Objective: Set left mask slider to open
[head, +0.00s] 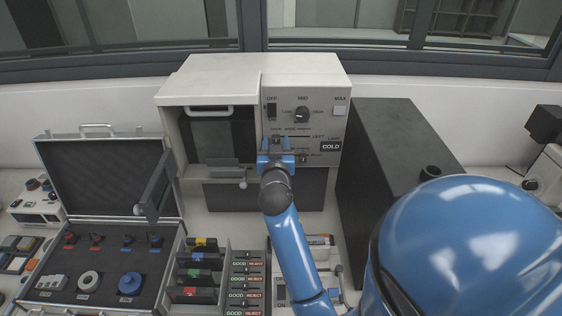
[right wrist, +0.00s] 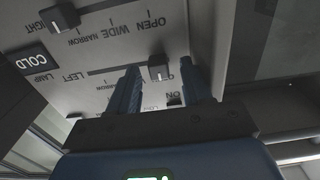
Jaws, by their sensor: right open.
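The left mask slider's knob (right wrist: 160,68) is a small dark block with a white mark, on the line labelled LEFT. It stands at the OPEN end of its line. My right gripper (right wrist: 158,72) is open, its two blue fingers on either side of that knob; I cannot tell whether either touches it. In the head view my right gripper (head: 277,148) covers much of this part of the panel (head: 325,95). The right slider's knob (right wrist: 60,18) stands toward the NARROW end; it also shows in the head view (head: 303,158). My left gripper is not in view.
The panel also carries a dial (head: 302,115), a switch (head: 271,108) and a COLD display (head: 331,146). A dark box (head: 395,150) stands to the right. An open case (head: 110,175) and racks of labelled parts (head: 197,270) lie at lower left.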

